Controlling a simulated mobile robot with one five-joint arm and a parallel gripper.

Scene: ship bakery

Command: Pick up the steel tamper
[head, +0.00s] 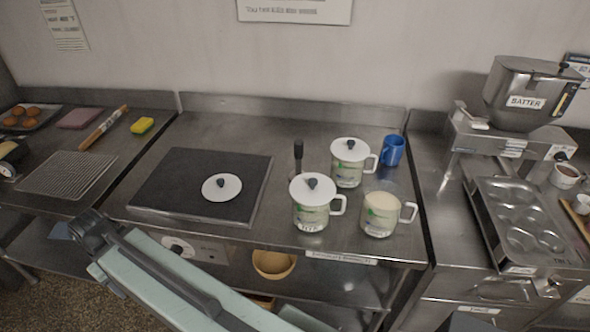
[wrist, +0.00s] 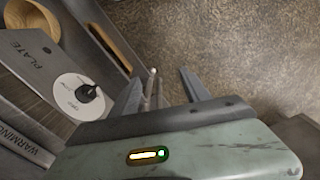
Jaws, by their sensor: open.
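A black upright handle (head: 298,154) stands behind the front lidded mug on the steel counter. It may be the steel tamper, but its lower part is hidden by the mug, so I cannot tell for sure. No other tamper shows. My gripper (wrist: 160,78) is open and empty in the wrist view, its fingers over the speckled floor in front of the counter. In the head view my arm crosses the bottom, and the fingers cannot be made out there.
A dark plate (head: 160,178) with a white lid (head: 221,187) lies left. A control knob (wrist: 86,92) is beside my gripper. A wooden bowl (head: 273,264) sits below.

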